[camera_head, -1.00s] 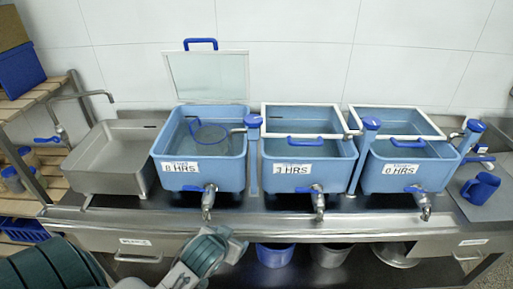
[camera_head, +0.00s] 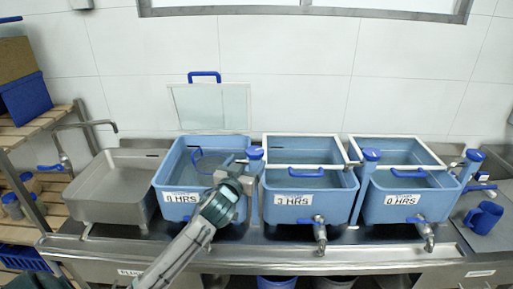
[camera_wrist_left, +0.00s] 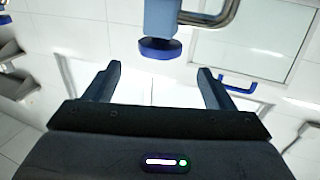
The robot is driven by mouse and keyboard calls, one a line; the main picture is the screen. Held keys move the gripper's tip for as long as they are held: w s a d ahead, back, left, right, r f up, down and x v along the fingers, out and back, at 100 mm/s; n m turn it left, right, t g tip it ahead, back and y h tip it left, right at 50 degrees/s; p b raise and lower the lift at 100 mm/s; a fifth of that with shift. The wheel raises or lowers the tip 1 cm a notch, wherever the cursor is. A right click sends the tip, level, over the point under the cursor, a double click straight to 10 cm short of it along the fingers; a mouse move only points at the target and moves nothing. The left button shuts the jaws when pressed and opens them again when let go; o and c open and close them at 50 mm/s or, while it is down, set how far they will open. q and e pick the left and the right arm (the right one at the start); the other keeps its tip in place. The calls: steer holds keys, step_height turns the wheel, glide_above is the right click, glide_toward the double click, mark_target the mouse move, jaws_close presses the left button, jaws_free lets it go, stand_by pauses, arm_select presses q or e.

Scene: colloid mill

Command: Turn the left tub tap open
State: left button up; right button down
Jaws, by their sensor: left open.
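The left tub (camera_head: 171,203) is blue, holds liquid, and its label ends in "HRS". Its clear lid (camera_head: 209,108) stands open behind it. Its front tap is hidden behind my left arm. My left gripper (camera_head: 236,170) is in front of the tub's right part, near the blue-capped post (camera_head: 254,154) between the left and middle tubs. In the left wrist view my open, empty jaws (camera_wrist_left: 158,72) point towards a round blue cap (camera_wrist_left: 160,48) on a post, which is apart from the fingers. My right gripper is out of view.
The middle tub (camera_head: 270,210) and right tub (camera_head: 375,208) are closed, with blue-handled taps (camera_head: 320,232) (camera_head: 426,233). A grey sink (camera_head: 103,203) stands left and a blue mug (camera_head: 484,217) right. The steel counter's front edge (camera_head: 290,268) runs below.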

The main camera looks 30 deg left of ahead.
mark_target(257, 147)
arm_select(q)
steer(key=p+x, duration=0.3)
steer(key=x, duration=0.5)
steer(key=shift+w, duration=0.3)
steer(key=shift+w+a+p, duration=0.25)
steer(key=shift+w+p, duration=0.15)
steer(key=shift+w, duration=0.25)
steer(key=shift+c, duration=0.3)
steer(key=c, duration=0.9)
steer(key=shift+f, duration=0.15)
steer(key=shift+c, duration=0.2)
